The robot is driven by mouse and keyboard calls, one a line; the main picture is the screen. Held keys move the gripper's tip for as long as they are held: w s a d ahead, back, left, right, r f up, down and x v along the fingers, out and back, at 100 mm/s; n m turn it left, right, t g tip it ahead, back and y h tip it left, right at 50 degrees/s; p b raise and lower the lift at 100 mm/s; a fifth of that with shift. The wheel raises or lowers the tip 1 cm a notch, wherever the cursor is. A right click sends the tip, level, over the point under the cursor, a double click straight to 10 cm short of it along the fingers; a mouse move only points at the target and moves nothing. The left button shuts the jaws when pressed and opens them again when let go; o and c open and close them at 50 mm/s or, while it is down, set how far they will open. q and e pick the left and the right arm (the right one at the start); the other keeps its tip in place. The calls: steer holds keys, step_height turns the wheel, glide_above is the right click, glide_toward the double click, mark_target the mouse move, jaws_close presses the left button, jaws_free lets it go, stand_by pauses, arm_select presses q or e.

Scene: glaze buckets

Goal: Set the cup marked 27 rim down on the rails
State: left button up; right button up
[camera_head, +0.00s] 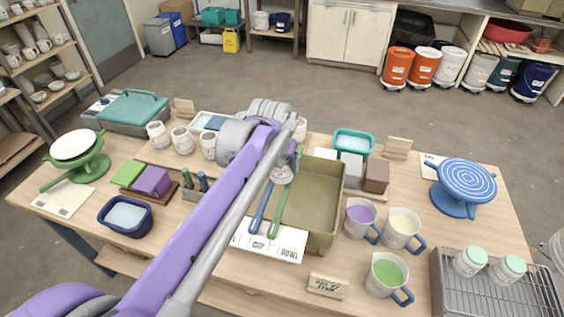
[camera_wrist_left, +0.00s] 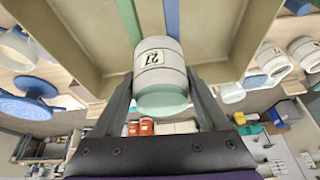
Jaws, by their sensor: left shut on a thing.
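The cup marked 27 (camera_wrist_left: 160,63) is white with a pale green end and a label. My left gripper (camera_wrist_left: 162,97) is shut on it, one dark finger on each side. The green end faces the palm; I cannot tell which end is the rim. In the head view my left gripper (camera_head: 285,165) and the cup are over the olive basin (camera_head: 322,205), partly hidden by my arm. A blue bar (camera_head: 261,208) and a green bar (camera_head: 279,212), apparently the rails, cross the basin's left part; the cup is in front of them in the wrist view. Contact is unclear. My right gripper is out of view.
A purple-filled mug (camera_head: 360,218), a cream-filled mug (camera_head: 402,229) and a green-filled mug (camera_head: 387,275) stand right of the basin. A wire rack (camera_head: 480,297) holds two green-topped jars. White cups (camera_head: 182,140) stand at the back left. A wooden sign (camera_head: 328,285) stands in front.

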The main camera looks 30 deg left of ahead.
arm_select(q)
steer(key=shift+f, duration=0.35)
stand_by(0.5)
steer(key=o, duration=1.4)
steer(key=shift+o, duration=0.2)
steer(key=v, duration=1.1)
